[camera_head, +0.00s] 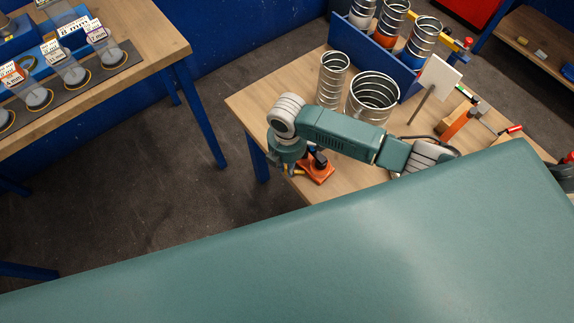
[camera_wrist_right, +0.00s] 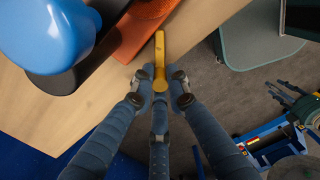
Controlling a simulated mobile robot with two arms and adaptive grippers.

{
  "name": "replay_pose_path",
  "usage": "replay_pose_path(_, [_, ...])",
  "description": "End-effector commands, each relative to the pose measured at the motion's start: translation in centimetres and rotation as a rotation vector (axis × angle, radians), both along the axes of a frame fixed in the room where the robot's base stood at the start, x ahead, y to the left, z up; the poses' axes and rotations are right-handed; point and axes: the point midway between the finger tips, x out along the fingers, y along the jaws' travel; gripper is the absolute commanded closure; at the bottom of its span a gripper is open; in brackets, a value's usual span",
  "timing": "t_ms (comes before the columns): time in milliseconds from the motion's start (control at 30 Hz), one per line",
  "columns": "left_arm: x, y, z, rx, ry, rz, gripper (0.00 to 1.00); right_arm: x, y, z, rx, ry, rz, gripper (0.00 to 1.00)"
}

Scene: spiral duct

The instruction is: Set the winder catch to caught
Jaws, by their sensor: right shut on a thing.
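The winder (camera_head: 319,172) is an orange-based device near the front left edge of the middle workbench, partly hidden by my right arm. In the right wrist view its orange base (camera_wrist_right: 143,28) carries a dark part and a big blue knob (camera_wrist_right: 55,35). A yellow lever (camera_wrist_right: 160,50), which looks like the catch, sticks out over the bench edge. My right gripper (camera_wrist_right: 160,82) is shut on the end of this lever, fingertips on both sides. In the head view the gripper (camera_head: 292,174) is mostly hidden under my wrist. My left gripper is not in view.
Another bench (camera_head: 150,50) is at left; open floor (camera_head: 130,200) lies between.

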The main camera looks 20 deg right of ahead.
Motion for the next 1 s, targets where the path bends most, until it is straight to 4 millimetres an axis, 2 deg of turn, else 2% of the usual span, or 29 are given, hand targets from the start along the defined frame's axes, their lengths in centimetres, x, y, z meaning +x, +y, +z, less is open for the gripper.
replay_pose_path(167, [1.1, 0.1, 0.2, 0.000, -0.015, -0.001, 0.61, 0.1, 0.0, 0.1, 0.001, -0.001, -0.003, 1.00])
replay_pose_path(333, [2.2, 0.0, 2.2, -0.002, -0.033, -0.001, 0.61, 0.6, -0.1, 0.6, 0.001, 0.001, -0.105, 1.00])
replay_pose_path(467, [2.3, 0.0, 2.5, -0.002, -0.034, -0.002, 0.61, 0.9, -0.2, 0.3, 0.002, 0.000, -0.162, 1.00])
replay_pose_path(700, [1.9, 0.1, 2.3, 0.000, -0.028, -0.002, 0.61, 0.9, -0.2, 0.1, 0.001, -0.001, -0.164, 1.00])
replay_pose_path(733, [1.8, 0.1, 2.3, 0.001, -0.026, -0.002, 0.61, 0.9, -0.2, 0.1, 0.001, -0.001, -0.164, 0.82])
replay_pose_path(800, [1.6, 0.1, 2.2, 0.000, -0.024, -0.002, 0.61, 0.9, -0.2, 0.1, 0.001, -0.001, -0.163, 0.68])
replay_pose_path(1000, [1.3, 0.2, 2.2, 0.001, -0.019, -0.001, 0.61, 0.9, -0.2, 0.1, 0.001, -0.001, -0.163, 0.67])
